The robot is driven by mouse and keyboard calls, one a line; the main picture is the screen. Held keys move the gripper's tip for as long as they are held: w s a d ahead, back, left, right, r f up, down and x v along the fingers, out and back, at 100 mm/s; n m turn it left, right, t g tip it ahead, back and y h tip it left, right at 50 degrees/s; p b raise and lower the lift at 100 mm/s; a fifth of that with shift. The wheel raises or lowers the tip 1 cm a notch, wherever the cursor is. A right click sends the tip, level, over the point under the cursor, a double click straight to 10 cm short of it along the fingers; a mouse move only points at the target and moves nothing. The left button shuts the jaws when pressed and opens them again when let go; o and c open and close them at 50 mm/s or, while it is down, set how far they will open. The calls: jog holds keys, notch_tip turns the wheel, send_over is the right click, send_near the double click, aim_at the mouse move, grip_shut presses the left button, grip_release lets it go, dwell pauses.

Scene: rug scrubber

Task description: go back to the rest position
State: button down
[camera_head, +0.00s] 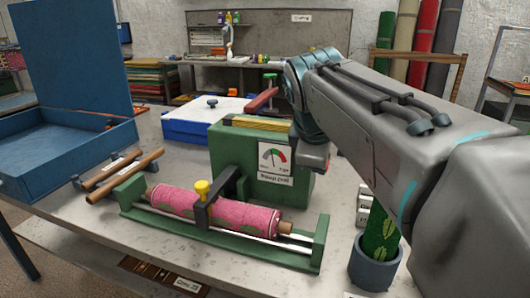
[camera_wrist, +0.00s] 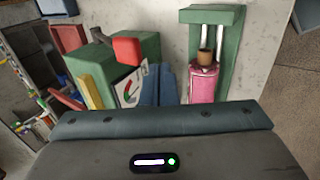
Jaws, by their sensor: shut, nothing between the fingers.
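My gripper (camera_wrist: 158,72) shows in the wrist view as two blue fingers held together, with nothing between them. In the head view my arm reaches in from the right over the table, and the fingers cannot be made out there. The green box with a dial gauge (camera_head: 262,168) stands left of my wrist; it also shows in the wrist view (camera_wrist: 142,48). A red lever (camera_head: 262,99) sticks out at its top; its red end (camera_wrist: 127,50) appears close to the fingers in the wrist view. I cannot tell whether they touch.
A pink rug roll (camera_head: 240,215) lies in a green cradle (camera_head: 318,240) under a black clamp with a yellow knob (camera_head: 202,187). An open blue box (camera_head: 70,160), wooden rods (camera_head: 125,175), a blue-and-white box (camera_head: 205,115) and a grey cup (camera_head: 372,268) share the table (camera_head: 60,215).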

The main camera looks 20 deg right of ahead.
dwell(0.3)
jog(key=s+a+f+m+g+y+p, duration=0.2)
jog(key=s+a+f+m+y+p, duration=0.1)
jog(key=s+a+f+m+p, duration=0.5)
jog(key=s+m+p, duration=0.2)
jog(key=m+p, duration=0.1)
jog(key=p, duration=0.1)
jog(key=shift+s+f, duration=0.25)
jog(key=shift+s, duration=0.1)
